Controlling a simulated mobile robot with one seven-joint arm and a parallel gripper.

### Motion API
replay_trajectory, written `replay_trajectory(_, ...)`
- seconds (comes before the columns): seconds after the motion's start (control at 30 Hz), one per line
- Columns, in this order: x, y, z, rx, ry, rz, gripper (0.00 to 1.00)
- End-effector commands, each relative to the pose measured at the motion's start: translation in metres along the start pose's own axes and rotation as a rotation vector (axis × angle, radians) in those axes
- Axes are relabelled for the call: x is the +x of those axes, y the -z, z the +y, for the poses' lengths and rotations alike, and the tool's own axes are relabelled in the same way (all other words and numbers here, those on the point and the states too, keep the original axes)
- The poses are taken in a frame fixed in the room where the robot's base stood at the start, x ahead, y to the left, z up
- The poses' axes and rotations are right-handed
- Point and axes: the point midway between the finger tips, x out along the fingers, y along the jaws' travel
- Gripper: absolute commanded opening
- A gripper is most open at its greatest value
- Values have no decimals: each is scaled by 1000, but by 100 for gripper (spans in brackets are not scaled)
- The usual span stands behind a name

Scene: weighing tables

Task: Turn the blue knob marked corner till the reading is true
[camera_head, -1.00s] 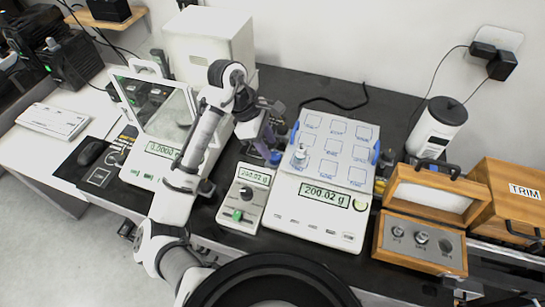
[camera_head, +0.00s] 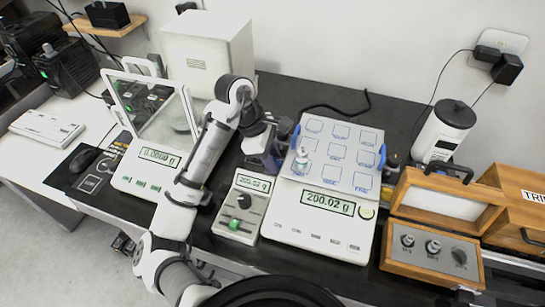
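The wide white balance (camera_head: 318,227) reads 200.02 g on its display (camera_head: 328,202). Its pan (camera_head: 340,150) has a grid of marked squares with labels too small to read. A shiny metal weight (camera_head: 302,160) stands upright on a square at the pan's left side. My gripper (camera_head: 268,160) points down just left of the pan, beside the balance's back left part. A dark blue patch shows at its fingertips, possibly the blue knob, but the fingers hide it. I cannot tell whether they touch it or are shut. A small box (camera_head: 243,207) beside the balance also reads 200.02.
A wooden case (camera_head: 432,250) with several metal knobs or weights stands to the right, by a wooden box (camera_head: 515,205) and a white canister (camera_head: 442,130). A glass-shielded balance (camera_head: 152,170) reading 0.0000 is left, behind my arm. Blue handles (camera_head: 382,156) flank the pan.

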Motion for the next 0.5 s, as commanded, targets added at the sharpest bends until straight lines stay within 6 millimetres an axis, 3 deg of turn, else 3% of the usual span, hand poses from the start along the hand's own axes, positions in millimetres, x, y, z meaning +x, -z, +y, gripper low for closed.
replay_trajectory(0.1,0,0,0,0,0,0,7)
replay_trajectory(0.5,-5,-3,1,169,74,0,7)
